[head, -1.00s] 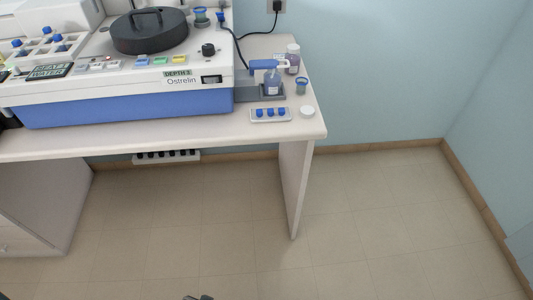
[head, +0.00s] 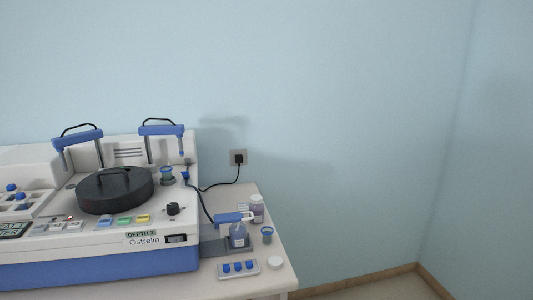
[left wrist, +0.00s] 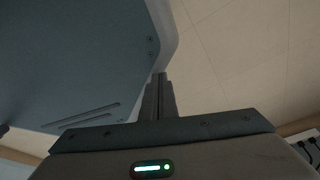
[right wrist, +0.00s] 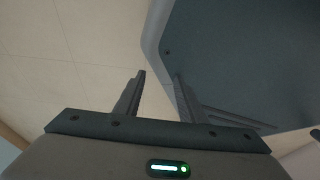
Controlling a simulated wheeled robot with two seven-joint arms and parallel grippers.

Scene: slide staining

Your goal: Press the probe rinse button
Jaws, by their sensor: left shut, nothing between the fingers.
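The white and blue Ostrelin machine (head: 90,275) stands on the table at the left of the head view. Its front panel has a blue button (head: 105,221), a green button (head: 124,220), a yellow button (head: 143,218) and several paler buttons (head: 57,227). I cannot read which is the probe rinse button. In the left wrist view my left gripper (left wrist: 158,78) has its fingers together with nothing between them. In the right wrist view my right gripper (right wrist: 159,74) has its fingers apart and is empty. Neither gripper shows in the head view, and both are away from the panel.
A black round lid (head: 115,190) and a black knob (head: 173,208) are on the machine. A cable runs to a wall socket (head: 238,158).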

